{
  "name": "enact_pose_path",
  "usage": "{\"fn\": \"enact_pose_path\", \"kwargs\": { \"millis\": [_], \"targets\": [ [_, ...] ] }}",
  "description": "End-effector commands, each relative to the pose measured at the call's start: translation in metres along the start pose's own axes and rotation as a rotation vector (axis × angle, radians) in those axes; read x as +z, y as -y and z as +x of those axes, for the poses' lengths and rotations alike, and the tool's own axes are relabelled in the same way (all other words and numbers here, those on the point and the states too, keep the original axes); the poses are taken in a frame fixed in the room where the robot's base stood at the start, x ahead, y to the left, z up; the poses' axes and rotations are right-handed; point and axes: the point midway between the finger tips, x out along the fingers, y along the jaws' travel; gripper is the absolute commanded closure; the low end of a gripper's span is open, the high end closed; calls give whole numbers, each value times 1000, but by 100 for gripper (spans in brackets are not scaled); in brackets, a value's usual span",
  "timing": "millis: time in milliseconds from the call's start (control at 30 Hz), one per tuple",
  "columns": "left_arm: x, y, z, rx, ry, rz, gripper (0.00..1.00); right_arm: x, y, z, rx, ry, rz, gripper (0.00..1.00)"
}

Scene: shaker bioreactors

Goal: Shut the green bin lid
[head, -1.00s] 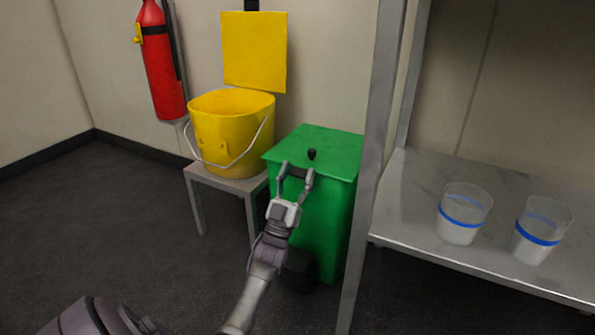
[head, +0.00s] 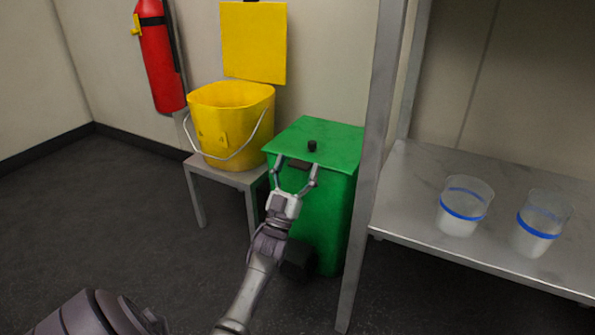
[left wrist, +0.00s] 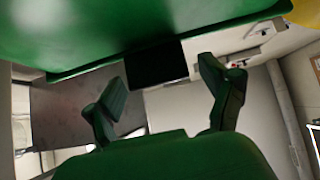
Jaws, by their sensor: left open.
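The green bin (head: 325,215) stands on the floor beside the shelf's upright. I cannot tell whether any gap remains under the lid. My left gripper (head: 296,162) is open, its two fingertips at the lid's front edge, with a dark tab (head: 299,165) between them. In the left wrist view the open fingers (left wrist: 165,85) are below the lid's green surface (left wrist: 150,25), and the dark tab (left wrist: 157,63) shows between them. Contact is unclear. My right gripper is not in view.
A metal shelf (head: 410,215) with two blue-banded beakers is on the right. A fire extinguisher (head: 160,60) hangs on the wall.

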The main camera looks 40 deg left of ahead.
Motion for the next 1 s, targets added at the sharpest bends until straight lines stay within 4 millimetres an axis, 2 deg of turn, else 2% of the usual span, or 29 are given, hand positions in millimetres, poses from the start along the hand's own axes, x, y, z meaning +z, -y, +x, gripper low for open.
{"fn": "enact_pose_path", "kwargs": {
  "millis": [200,400,600,1000],
  "targets": [
    [-31,-1,32,2,-4,0,17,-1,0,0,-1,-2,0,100],
    [-51,0,54,1,1,-1,17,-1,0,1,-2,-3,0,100],
    [-58,0,62,0,3,-1,17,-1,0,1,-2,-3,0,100],
    [-58,0,62,0,3,-1,17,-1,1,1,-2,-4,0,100]
  ]
}}
